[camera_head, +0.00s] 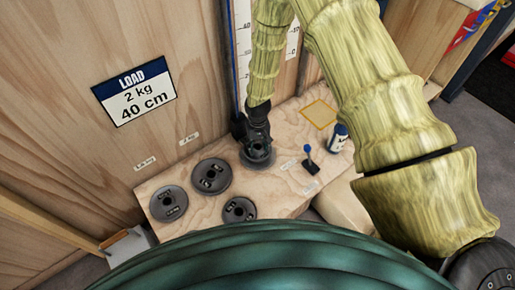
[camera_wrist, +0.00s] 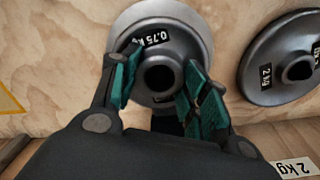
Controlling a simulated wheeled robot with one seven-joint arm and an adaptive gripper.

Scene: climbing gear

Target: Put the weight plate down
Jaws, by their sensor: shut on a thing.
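My gripper (camera_head: 257,138) points down over the wooden bench and is shut on a dark grey weight plate (camera_head: 258,158). In the wrist view the plate (camera_wrist: 187,22) carries a "0.75 kg" label. The green fingers of my gripper (camera_wrist: 158,82) close on either side of its raised hub, around the central hole. The plate looks flat and level, close to the bench top (camera_head: 279,197). I cannot tell whether it touches the wood. Its near edge is hidden by my gripper in the wrist view.
Other weight plates lie on the bench to the left: one at the front left (camera_head: 168,203), one behind it (camera_head: 211,178), one near the front edge (camera_head: 239,210). A blue-knobbed lever (camera_head: 309,162) and a bottle (camera_head: 338,138) stand right. A yellow square outline (camera_head: 318,113) is clear.

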